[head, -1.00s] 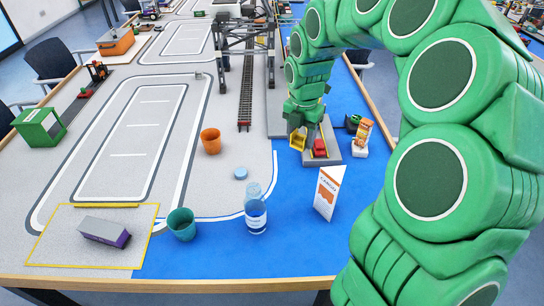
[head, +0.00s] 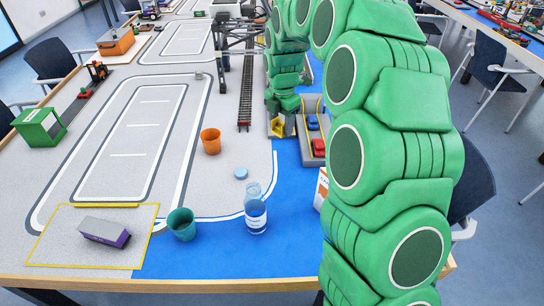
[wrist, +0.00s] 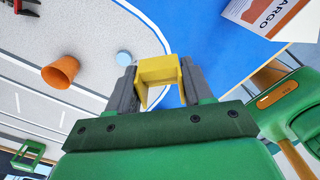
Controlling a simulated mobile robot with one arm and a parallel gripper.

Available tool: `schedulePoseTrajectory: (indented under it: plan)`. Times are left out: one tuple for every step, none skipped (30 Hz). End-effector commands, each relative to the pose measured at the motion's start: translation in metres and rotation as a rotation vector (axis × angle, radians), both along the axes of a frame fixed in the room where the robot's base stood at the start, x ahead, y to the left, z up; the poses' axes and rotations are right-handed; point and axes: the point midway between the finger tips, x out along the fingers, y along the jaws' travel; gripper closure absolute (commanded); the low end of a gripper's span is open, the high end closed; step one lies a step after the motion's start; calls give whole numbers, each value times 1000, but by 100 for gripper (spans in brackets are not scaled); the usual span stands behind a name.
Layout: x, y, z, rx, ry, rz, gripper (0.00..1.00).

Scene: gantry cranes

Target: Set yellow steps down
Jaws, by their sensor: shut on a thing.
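The yellow steps (wrist: 160,72) sit between the two grey fingers of my gripper (wrist: 158,84) in the wrist view, and the fingers press on both sides. In the head view the yellow steps (head: 277,127) show as a small yellow piece under my green wrist, left of the grey platform with toy cars. My gripper (head: 280,118) is partly hidden there by my own arm. I cannot tell whether the steps touch the table.
A red car (head: 318,147) and blue cars stand on the grey platform. A rail track (head: 245,98) runs to the left. An orange cup (head: 211,141), a blue lid (head: 241,173), a bottle (head: 256,216) and a teal cup (head: 182,224) stand nearer. Blue mat is free in front.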

Motion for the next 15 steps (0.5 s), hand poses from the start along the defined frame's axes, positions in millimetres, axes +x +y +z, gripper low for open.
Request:
schedulePoseTrajectory:
  plan:
    - [0, 0, -7, -1, 2, 0, 79]
    - [0, -1, -10, -1, 2, 0, 79]
    - [-1, -1, -15, -1, 4, 0, 79]
    - [-1, -1, -19, -1, 4, 0, 79]
    - [-2, -1, -24, -2, 6, 0, 79]
    - [-2, -1, -31, -2, 8, 0, 79]
    - [-2, 0, -36, -2, 8, 0, 79]
    - [-2, 0, -41, -2, 6, 1, 79]
    - [-2, 0, -46, -1, 6, 1, 79]
    - [-2, 0, -51, -2, 6, 1, 79]
    - [-2, -1, -57, -3, 7, 1, 79]
    - [-2, -1, -64, -3, 7, 1, 79]
    - [-2, -1, -68, -3, 6, 0, 79]
    - [-1, -1, -72, -2, 4, 0, 79]
    - [-1, -1, -78, -1, 1, 0, 79]
